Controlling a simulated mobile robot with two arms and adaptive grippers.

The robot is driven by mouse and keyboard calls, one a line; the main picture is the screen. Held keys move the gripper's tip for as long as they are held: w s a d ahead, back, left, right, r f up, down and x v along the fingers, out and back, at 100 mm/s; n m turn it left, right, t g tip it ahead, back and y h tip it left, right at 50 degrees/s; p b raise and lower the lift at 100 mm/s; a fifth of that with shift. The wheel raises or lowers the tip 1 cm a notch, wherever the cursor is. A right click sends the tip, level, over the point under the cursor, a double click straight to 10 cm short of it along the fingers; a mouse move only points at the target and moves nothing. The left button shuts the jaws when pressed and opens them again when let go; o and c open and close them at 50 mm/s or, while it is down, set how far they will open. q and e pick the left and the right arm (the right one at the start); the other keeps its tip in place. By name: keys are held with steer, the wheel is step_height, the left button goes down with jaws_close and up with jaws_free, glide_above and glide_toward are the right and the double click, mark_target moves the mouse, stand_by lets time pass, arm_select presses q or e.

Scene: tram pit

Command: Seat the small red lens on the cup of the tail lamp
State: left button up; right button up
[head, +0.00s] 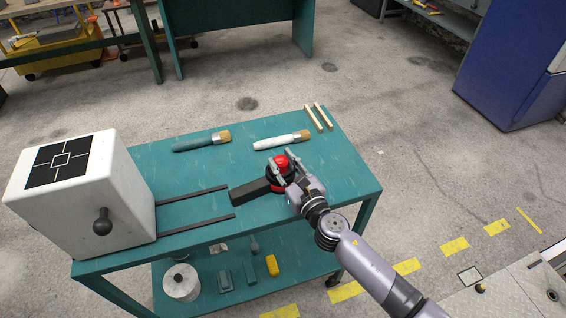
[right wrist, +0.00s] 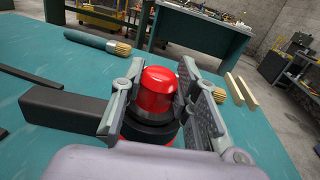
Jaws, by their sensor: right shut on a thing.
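The small red lens (head: 281,161) is a glossy dome, upright between the fingers of my right gripper (head: 283,165), which is shut on it. It also shows in the right wrist view (right wrist: 157,88). The tail lamp has a round black cup and a dark block-like arm (head: 249,192) reaching left on the teal cart top. The cup (right wrist: 150,133) is directly below the lens, with red showing low around it. The fingers hide much of the join, so I cannot tell whether lens and cup touch. My left gripper is not in view.
A blue-handled brush (head: 200,142), a white-handled brush (head: 282,141) and two wooden sticks (head: 318,117) lie along the back of the cart (head: 335,165). A white box (head: 75,200) with a black marker stands at left beside two dark rails (head: 195,195).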

steer(key=shift+f+b, duration=0.6)
steer(key=shift+f, duration=0.1)
steer(key=shift+f, duration=0.15)
steer(key=o, duration=1.2)
steer(key=v, duration=1.2)
